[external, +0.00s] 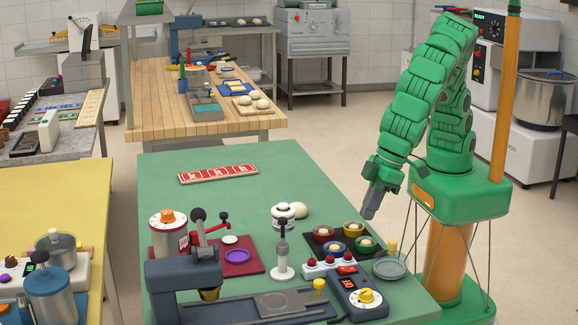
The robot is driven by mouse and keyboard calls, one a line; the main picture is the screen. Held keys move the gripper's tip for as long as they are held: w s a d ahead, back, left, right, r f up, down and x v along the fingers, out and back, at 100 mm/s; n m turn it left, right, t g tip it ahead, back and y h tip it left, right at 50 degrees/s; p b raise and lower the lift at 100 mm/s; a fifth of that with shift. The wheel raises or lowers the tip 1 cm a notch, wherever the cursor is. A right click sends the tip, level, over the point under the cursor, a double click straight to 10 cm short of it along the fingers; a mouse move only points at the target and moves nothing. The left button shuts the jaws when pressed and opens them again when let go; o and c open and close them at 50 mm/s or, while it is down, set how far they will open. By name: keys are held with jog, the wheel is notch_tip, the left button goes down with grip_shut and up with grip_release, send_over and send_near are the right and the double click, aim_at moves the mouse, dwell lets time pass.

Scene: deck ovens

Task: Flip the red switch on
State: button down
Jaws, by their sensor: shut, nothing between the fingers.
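My gripper (369,213) is shut and empty, pointing down above the right part of the green table (190,207). A white strip with three small red knobs or switches (330,260) lies on the table in front of a dark tray. Next to it is a dark blue control box (356,302) with a red display and a yellow dial. My gripper is behind and to the right of the strip, apart from it. Which red part is the task's switch, and its position, I cannot tell at this size.
A dark tray (312,248) with several coloured bowls lies close below my gripper. A grey round dish (389,269), a white stand with an upright handle (283,272) and a dark press-like machine (185,277) stand nearby. The table's back middle is mostly clear around a red panel (218,173).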

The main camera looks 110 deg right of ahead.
aim_at(343, 268)
jog(key=x, duration=1.3)
jog(key=shift+f, duration=0.15)
